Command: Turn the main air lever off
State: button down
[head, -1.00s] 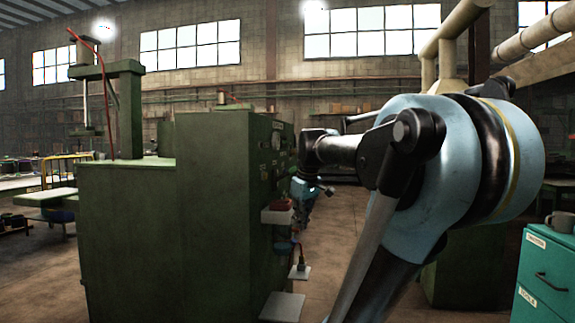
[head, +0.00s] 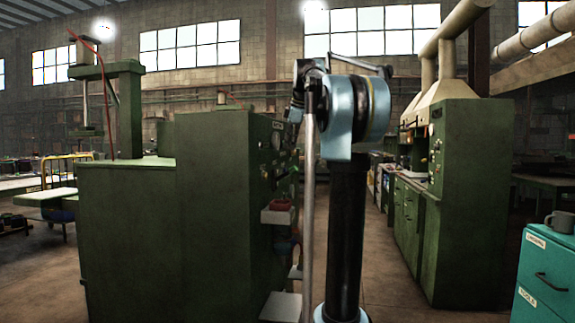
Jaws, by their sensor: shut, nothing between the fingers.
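The green machine cabinet (head: 215,215) stands at centre left. Its control face is seen at a steep angle on its right side, with a round gauge (head: 277,140) and several small dark controls. I cannot tell which of these is the main air lever, and part of the face is hidden behind my arm. My arm (head: 347,220) stands upright just right of this face. My gripper cannot be made out; the arm seems to hide it.
A small ledge (head: 277,216) with a red item (head: 280,204) juts from the machine's face, and a lower pale plate (head: 281,307) sits below. Another green machine (head: 470,190) stands right, and a teal drawer cabinet (head: 546,270) with a mug (head: 559,221) front right. Open floor lies between.

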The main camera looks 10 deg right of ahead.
jog(key=w+r+n, duration=0.2)
jog(key=w+r, duration=0.2)
jog(key=w, duration=0.1)
jog(key=shift+d, duration=0.15)
send_over(286, 175)
jog(key=s, duration=0.2)
jog(key=shift+f, duration=6.05)
jog(key=shift+d, duration=0.3)
jog(key=shift+a, duration=0.15)
